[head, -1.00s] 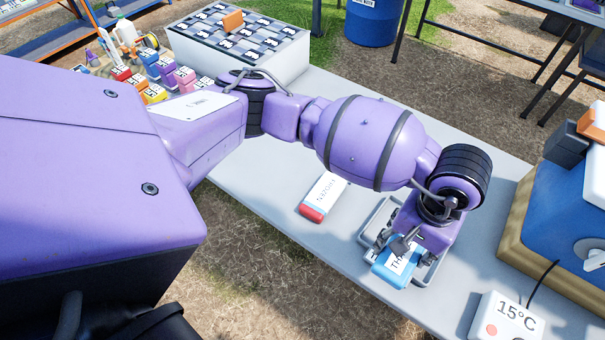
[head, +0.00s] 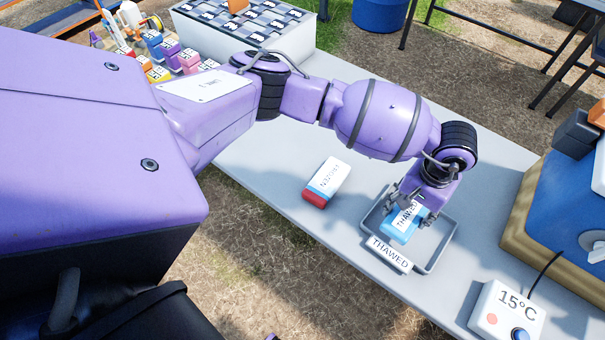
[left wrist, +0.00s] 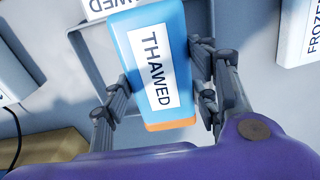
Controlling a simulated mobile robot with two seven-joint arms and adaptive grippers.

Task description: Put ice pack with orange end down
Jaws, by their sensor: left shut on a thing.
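My left gripper (head: 408,211) is shut on the blue ice pack (head: 396,230), with one finger on each side. In the left wrist view the ice pack (left wrist: 158,60) has a white THAWED label and an orange end (left wrist: 170,125) on the side nearest my wrist. The pack is over the grey tray (head: 444,250), within its outline in the head view. I cannot tell whether it touches the tray floor. A THAWED plate (head: 389,254) is at the tray's front edge. My right gripper is not in view.
A white and blue pack with a red end (head: 326,183) lies left of the tray. A 15°C box (head: 508,312) with buttons and a blue cooler (head: 565,205) stand to the right. A checkered-top box (head: 250,40) and several small coloured items are at the far left.

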